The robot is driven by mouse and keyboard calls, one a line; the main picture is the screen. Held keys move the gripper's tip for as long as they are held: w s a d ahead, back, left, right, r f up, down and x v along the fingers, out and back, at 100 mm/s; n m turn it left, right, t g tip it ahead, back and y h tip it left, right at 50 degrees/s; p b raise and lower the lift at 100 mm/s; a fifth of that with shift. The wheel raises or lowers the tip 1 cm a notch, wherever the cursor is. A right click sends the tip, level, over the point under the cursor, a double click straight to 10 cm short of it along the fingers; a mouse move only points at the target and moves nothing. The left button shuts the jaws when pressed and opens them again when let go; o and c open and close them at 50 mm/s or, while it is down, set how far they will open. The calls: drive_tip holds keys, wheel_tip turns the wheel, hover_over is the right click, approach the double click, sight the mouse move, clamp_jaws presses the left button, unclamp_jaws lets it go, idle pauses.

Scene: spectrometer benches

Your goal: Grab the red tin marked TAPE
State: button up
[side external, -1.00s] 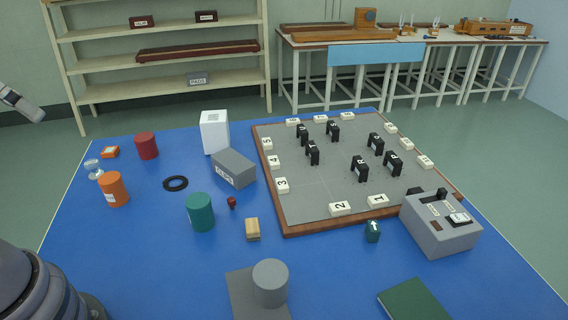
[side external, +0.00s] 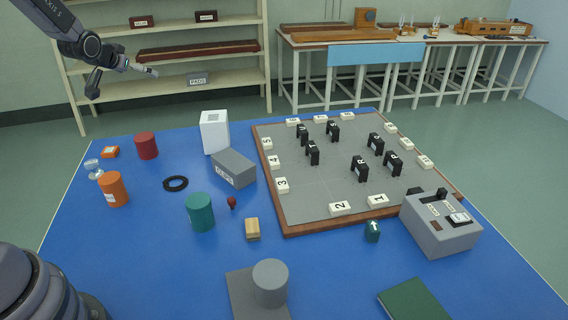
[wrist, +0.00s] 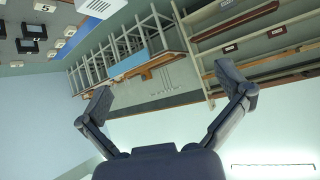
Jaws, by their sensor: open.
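A red tin (side external: 147,146) stands upright at the back left of the blue table in the side view. No lettering can be read on it from this side, so I cannot tell whether it says TAPE. My gripper (side external: 148,70) is high above the back left of the table, apart from the tin, in front of the shelves. In the wrist view my gripper (wrist: 168,97) shows its two fingers spread wide with nothing between them. The wrist camera faces the room, and the red tin is not in that view.
Near the tin are an orange box (side external: 110,152), clear glassware (side external: 94,168), an orange tin (side external: 113,190), a black ring (side external: 175,183) and a white box (side external: 214,132). A grey box (side external: 233,168) and green tin (side external: 200,212) stand further right.

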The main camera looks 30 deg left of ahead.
drive_tip(key=n+t+y, duration=0.1)
hover_over(141, 139)
drive_tip(key=s+d, duration=0.2)
drive_tip(key=d, duration=0.2)
wheel_tip(141, 139, down, 13)
drive_tip(key=shift+n+t, duration=0.3)
drive_tip(key=shift+t, duration=0.3)
drive_tip(key=a+f, duration=0.1)
drive_tip(key=f, duration=0.6)
drive_tip(key=s+a+f, duration=0.1)
drive_tip(key=f, duration=0.3)
drive_tip(key=shift+a+f, duration=0.1)
drive_tip(key=shift+a, duration=0.25)
drive_tip(key=shift+y, duration=0.3)
drive_tip(key=x, duration=0.4)
drive_tip(key=shift+f, duration=0.45)
drive_tip(key=shift+w+a+f, duration=0.2)
drive_tip(key=shift+w, duration=0.3)
drive_tip(key=c, duration=1.3)
